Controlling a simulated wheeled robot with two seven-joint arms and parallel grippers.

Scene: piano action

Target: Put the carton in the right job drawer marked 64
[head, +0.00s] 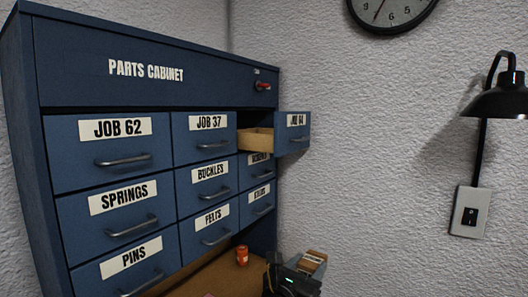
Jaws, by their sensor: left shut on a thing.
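The blue parts cabinet (200,96) fills the left of the head view. Its top right drawer (293,134) is pulled open and shows a light wooden inside wall. Its label is seen at a slant and reads like JOB 64. My left gripper (299,274) is low in the view, below and in front of the open drawer. It is shut on a small brown carton (314,261) with a pale label, too small to read. The carton is below the drawer and apart from it. My right gripper is not in view.
An orange container (242,255) stands on the brown surface (215,275) left of my gripper. A black lamp (497,103) and switch (469,211) are on the right wall.

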